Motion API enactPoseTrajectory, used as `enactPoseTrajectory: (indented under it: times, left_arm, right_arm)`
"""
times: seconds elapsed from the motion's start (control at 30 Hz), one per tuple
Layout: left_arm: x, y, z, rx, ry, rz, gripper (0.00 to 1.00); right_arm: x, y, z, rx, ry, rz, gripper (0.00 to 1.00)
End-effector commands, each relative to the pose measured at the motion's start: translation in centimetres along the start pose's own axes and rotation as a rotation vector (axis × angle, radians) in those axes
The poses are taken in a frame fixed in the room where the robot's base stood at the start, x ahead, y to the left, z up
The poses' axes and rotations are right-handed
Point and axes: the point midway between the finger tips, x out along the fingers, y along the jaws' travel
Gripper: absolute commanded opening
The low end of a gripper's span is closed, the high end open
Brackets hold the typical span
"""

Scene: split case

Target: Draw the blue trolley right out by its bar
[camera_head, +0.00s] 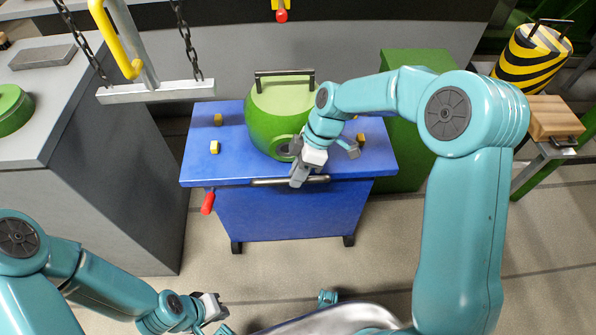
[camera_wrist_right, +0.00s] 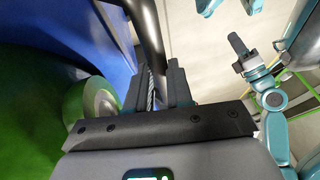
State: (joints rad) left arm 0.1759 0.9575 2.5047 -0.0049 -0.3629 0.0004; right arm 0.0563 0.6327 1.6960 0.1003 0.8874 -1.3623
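The blue trolley (camera_head: 290,215) stands on castors at mid-floor, its bar (camera_head: 262,182) running along the near top edge. The bar also shows in the right wrist view (camera_wrist_right: 147,40), dark and passing between the fingers. My right gripper (camera_head: 298,178) is at the bar's middle; in the right wrist view its fingers (camera_wrist_right: 158,82) lie close on both sides of the bar, shut on it. The gripper hides part of the bar. My left gripper (camera_head: 215,308) is low at the left, open and empty, away from the trolley.
A green round vessel (camera_head: 282,105) with a top handle sits on the trolley among yellow blocks (camera_head: 214,147). A red handle (camera_head: 208,203) hangs at its left. A grey cabinet (camera_head: 90,205) stands left, a green box (camera_head: 405,180) right.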

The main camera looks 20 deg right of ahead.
Motion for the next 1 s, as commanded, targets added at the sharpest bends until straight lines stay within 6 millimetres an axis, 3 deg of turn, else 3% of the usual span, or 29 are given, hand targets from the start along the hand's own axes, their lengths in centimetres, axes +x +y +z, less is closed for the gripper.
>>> enactPoseTrajectory:
  times: [0.53,0.57,0.6,1.0]
  left_arm:
    - [0.47,-0.17,-0.01,0.000,0.000,0.000,0.00]
    - [0.47,-0.17,-0.01,0.000,0.000,0.000,0.00]
    - [0.47,-0.17,-0.01,0.000,0.000,0.000,0.00]
    - [0.26,-0.09,-0.01,0.000,0.000,0.000,0.00]
  right_arm:
    - [0.11,-0.79,0.06,0.001,-0.001,-0.005,0.00]
    - [0.09,-0.74,0.06,0.000,-0.001,-0.004,0.31]
    - [0.07,-0.70,0.06,-0.001,-0.001,-0.002,0.44]
    - [-0.72,-0.57,0.00,0.000,0.000,0.001,0.46]
